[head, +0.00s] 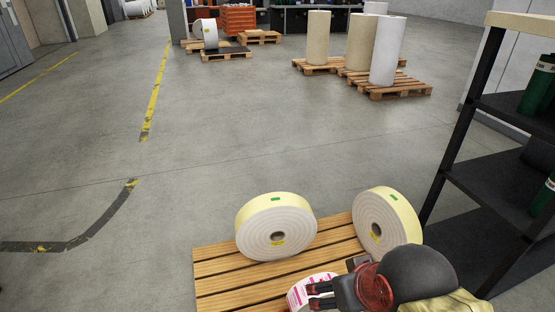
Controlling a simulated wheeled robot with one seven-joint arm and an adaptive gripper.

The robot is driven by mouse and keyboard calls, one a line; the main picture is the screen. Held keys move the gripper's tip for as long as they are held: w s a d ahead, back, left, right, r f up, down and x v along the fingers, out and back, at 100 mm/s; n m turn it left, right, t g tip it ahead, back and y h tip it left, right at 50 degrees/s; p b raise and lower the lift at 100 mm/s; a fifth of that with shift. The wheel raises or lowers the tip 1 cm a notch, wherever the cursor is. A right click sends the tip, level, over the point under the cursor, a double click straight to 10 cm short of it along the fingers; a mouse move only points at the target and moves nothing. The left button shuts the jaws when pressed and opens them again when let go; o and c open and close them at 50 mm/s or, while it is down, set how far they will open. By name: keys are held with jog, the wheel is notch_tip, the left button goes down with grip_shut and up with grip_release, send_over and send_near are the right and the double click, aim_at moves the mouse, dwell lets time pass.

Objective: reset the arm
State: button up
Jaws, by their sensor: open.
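My gripper (318,297) is at the bottom of the head view, to the right of centre, with its fingers pointing left. It is open. A white label roll with pink print (300,293) shows right by the fingertips, partly hidden by them. I cannot tell whether the fingers touch it. My dark wrist and arm cover the area to the right.
A slatted wooden pallet (222,268) lies under my gripper. A large cream roll (276,227) and another cream roll (388,217) stand on it. A black shelf rack (455,150) with green items is close on the right. Tall rolls (387,52) stand on pallets farther back. The floor at left is clear.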

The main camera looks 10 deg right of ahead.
notch_tip(320, 180, up, 6)
jog(key=p, duration=0.4)
jog(key=shift+f, duration=0.25)
dwell(0.3)
